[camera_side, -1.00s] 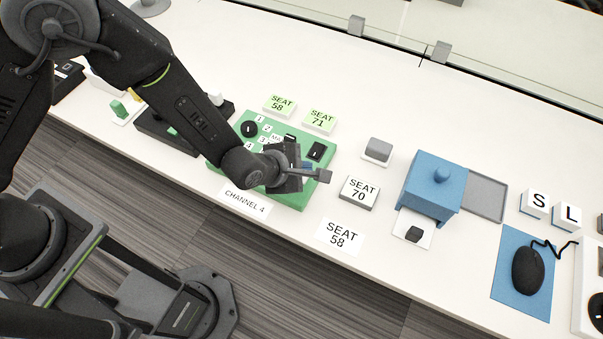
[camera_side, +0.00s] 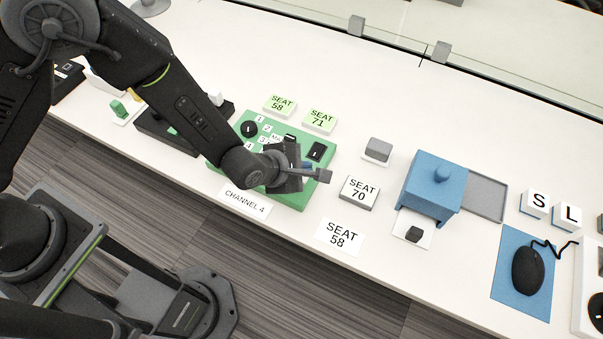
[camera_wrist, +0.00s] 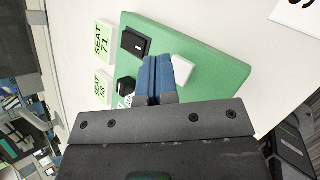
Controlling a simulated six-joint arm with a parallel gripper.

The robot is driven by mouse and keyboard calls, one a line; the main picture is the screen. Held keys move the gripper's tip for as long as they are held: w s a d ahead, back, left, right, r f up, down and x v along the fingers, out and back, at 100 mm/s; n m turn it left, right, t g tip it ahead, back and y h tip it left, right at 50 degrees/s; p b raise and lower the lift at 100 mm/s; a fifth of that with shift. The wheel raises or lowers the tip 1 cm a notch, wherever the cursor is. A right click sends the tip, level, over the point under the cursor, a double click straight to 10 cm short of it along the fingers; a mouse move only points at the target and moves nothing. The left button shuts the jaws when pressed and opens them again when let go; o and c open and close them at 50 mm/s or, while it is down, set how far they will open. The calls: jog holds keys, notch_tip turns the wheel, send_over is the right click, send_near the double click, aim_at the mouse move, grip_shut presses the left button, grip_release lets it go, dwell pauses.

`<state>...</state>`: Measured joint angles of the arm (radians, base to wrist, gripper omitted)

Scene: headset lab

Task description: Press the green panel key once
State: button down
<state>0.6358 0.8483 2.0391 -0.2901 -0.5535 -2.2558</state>
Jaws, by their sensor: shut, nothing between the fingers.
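The green panel (camera_side: 222,152) lies on the white desk. Its face carries a round black knob (camera_side: 249,129), small white numbered keys (camera_side: 260,118) and a black rocker (camera_side: 316,151). My gripper (camera_side: 307,166) is over the panel's right part, hiding some of it. In the wrist view the shut blue fingertips (camera_wrist: 157,64) point at the green panel (camera_wrist: 215,58), with nothing between them. A white key (camera_wrist: 182,68) shows right beside the fingertips, partly covered. I cannot tell whether they touch it or the panel. The black rocker (camera_wrist: 135,43) stands clear to the upper left.
Label blocks SEAT 58 (camera_side: 279,104) and SEAT 71 (camera_side: 320,119) stand behind the panel; SEAT 70 (camera_side: 359,193) is to its right. A blue box (camera_side: 437,184) and a mouse (camera_side: 528,269) lie further right. A black device (camera_side: 166,133) is to the left.

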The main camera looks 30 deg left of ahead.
jog(key=shift+f, duration=0.1)
dwell(0.4)
jog(key=shift+f, duration=0.3)
jog(key=shift+f, duration=0.45)
dwell(0.8)
jog(key=shift+r, duration=0.85)
jog(key=shift+r, duration=2.5)
